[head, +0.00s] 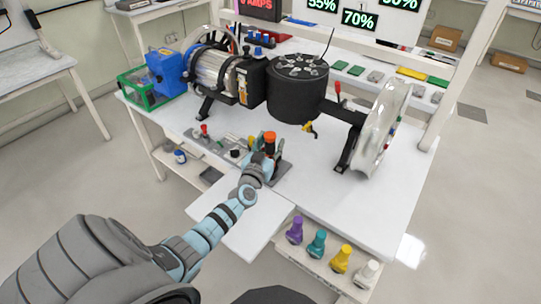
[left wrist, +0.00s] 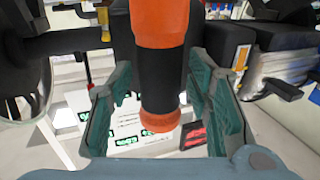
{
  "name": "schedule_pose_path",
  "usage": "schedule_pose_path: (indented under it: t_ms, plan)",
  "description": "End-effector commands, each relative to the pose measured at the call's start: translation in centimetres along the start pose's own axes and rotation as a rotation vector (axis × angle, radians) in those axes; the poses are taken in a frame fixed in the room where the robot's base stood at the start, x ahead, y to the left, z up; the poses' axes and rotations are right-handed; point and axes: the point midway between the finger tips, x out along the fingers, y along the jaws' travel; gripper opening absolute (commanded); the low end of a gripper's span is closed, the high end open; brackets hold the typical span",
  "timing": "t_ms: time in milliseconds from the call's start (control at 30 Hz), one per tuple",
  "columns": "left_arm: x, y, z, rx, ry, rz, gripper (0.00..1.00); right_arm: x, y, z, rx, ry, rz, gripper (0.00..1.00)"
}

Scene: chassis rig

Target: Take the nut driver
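An orange and black upright tool handle, which looks like the nut driver (head: 269,143), stands at a small rack on the table in the head view. In the left wrist view the handle (left wrist: 161,70) is large, orange at both ends and black in the middle. My left gripper (head: 262,162) is right at it. In the left wrist view the gripper's teal fingers (left wrist: 160,105) are spread on either side of the handle, with a gap visible on the left. The handle's lower shaft is hidden. My right gripper is not in view.
A motor assembly (head: 215,68), a black cylinder (head: 298,95) and a wheel hub (head: 382,125) stand behind. A small yellow and black tool (head: 310,129) is to the right. Purple, teal, yellow and white knobs (head: 340,258) line the front shelf. The right tabletop (head: 335,205) is clear.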

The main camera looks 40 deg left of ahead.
Motion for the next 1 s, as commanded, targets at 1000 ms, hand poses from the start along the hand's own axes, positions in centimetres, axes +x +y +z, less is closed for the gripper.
schedule_pose_path:
  t_ms: [1000]
  plan:
    - [0.0,0.0,-7.2,-0.002,0.003,0.000,0.00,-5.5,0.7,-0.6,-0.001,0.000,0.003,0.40]
